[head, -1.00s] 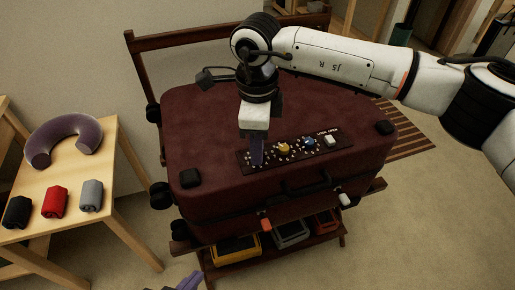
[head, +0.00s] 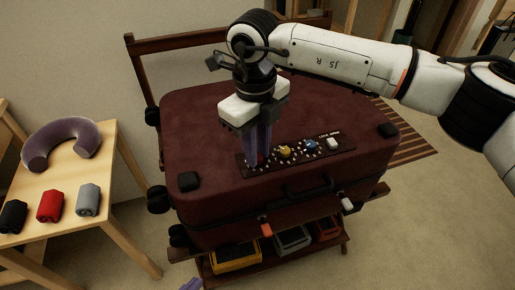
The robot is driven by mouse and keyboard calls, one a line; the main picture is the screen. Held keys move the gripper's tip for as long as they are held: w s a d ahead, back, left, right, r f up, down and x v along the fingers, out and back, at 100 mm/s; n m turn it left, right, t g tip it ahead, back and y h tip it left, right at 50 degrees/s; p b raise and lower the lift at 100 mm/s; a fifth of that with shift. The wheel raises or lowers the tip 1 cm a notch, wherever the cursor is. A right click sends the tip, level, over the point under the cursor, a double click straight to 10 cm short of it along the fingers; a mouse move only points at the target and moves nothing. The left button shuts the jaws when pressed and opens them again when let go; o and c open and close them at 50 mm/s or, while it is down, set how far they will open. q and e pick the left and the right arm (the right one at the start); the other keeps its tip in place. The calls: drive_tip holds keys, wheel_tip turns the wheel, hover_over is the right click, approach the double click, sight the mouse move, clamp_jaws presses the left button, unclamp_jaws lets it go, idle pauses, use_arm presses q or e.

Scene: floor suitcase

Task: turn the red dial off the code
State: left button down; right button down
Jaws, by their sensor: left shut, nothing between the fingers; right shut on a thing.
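A dark red suitcase (head: 225,195) lies shut on a wooden rack. A dark dial panel (head: 312,149) runs along its top near the front edge. The red dial (head: 262,159) shows only in part, between and behind the purple fingers of my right gripper (head: 257,162). That gripper points down and is shut on the red dial. The yellow dial (head: 284,149), the blue dial (head: 310,145) and a white button (head: 333,143) stand free to its right. Only the purple fingertips of my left gripper (head: 191,285) show at the bottom edge; it is shut and empty.
A wooden table (head: 118,175) at the left holds a purple neck pillow (head: 62,143) and black, red and grey rolls. Yellow, grey and red bins sit on the rack's lower shelf. The suitcase handle (head: 308,186) is in front of the panel.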

idle(0.5)
drive_tip(key=c, duration=1.6)
unclamp_jaws()
wheel_tip(320, 180, up, 10)
drive_tip(key=shift+s+a+r+p, duration=0.15)
drive_tip(key=shift+r+p, duration=0.05)
drive_tip(key=shift+p, duration=0.25)
